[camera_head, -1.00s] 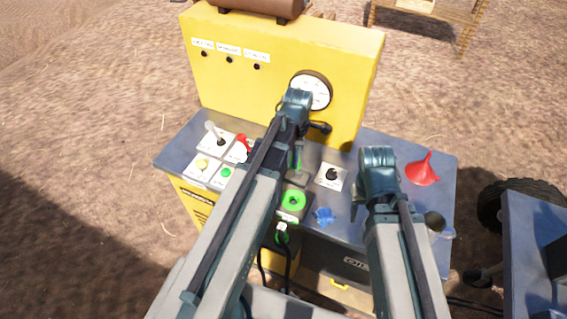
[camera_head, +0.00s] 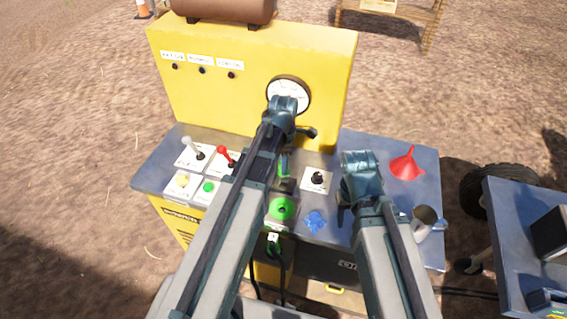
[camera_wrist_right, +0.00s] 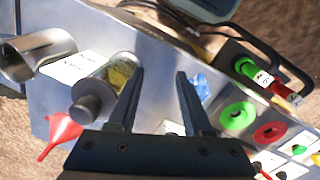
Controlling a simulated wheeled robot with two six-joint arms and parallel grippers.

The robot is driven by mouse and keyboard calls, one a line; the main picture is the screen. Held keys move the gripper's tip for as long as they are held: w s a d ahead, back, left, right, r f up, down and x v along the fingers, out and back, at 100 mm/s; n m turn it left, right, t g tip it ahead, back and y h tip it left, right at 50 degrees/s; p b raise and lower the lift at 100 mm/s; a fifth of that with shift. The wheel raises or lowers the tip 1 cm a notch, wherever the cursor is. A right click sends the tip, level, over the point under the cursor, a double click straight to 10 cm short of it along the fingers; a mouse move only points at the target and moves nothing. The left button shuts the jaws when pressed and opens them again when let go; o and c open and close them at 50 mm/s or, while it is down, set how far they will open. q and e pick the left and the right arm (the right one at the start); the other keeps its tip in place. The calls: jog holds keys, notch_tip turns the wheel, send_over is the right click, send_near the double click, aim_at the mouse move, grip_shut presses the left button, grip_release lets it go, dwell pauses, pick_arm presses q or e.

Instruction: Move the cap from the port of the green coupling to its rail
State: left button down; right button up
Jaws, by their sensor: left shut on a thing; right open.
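The green coupling (camera_head: 281,208) shows as a green ring on the bench front; its ring is also in the right wrist view (camera_wrist_right: 238,115), and its port looks uncapped. My left gripper (camera_head: 284,158) is behind the coupling, low under its wrist and largely hidden by its own arm. It is shut on a small green piece (camera_head: 284,167), apparently the cap, just behind a dark block (camera_head: 285,186). I cannot tell whether the piece touches the rail. My right gripper (camera_wrist_right: 160,85) is open and empty, above the bench right of the coupling.
A blue cloth (camera_head: 315,222) lies right of the coupling. A knob plate (camera_head: 317,180), red funnel (camera_head: 407,163) and metal mug (camera_head: 425,222) stand farther right. A jar (camera_wrist_right: 120,72) is near my right gripper. The yellow panel (camera_head: 220,95) closes the back.

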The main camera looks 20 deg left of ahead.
pick_arm(q)
jog(key=shift+f+b, duration=1.35)
jog(key=shift+f, duration=0.4)
pick_arm(e)
jog(key=shift+f, duration=1.75)
pick_arm(q)
jog(key=shift+f+b, duration=1.1)
jog(key=shift+f, duration=0.05)
pick_arm(e)
jog(key=shift+f, duration=1.1)
pick_arm(q)
jog(key=shift+c, duration=0.5)
grip_release()
jog(key=shift+r, duration=0.1)
pick_arm(e)
jog(key=shift+r, duration=0.1)
pick_arm(q)
jog(key=shift+r+p, duration=3.5)
jog(key=shift+p, duration=0.05)
pick_arm(e)
notch_tip(320, 180, up, 7)
pick_arm(q)
jog(key=shift+d, duration=0.1)
